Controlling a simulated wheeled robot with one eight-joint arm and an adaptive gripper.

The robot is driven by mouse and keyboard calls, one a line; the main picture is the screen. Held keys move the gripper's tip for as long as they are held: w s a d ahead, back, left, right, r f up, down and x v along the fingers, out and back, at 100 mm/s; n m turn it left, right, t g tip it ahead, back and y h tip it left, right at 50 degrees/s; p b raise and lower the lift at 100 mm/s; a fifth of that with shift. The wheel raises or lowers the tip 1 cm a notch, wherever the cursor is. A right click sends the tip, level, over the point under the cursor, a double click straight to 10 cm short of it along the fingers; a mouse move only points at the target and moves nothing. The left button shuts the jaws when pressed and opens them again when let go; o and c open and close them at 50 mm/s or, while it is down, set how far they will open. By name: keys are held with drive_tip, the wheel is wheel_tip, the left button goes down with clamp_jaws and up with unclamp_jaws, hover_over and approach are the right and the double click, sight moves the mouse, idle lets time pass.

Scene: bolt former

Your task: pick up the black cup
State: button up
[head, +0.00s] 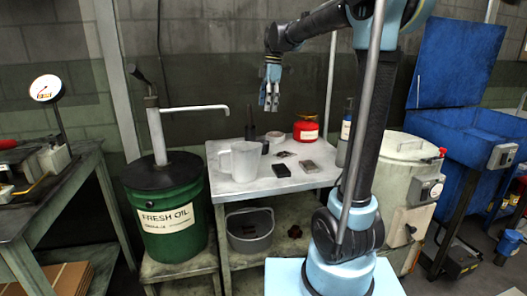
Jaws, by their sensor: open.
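No black cup can be made out for certain.
A red can (306,131), a black block (281,171) and a grey block (308,166) sit on the table. A green oil drum (167,215) with a pump spout (200,108) stands left. A grey bucket (250,228) is on the lower shelf.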

hover_over(263, 143)
drive_tip(key=s, duration=0.3)
drive_tip(key=f, duration=1.2)
drive_tip(key=shift+w+d, duration=0.15)
drive_tip(key=shift+w, duration=0.1)
drive_tip(key=shift+a+f, duration=0.2)
drive_tip(key=shift+f, duration=2.45)
drive_tip(key=c, duration=1.2)
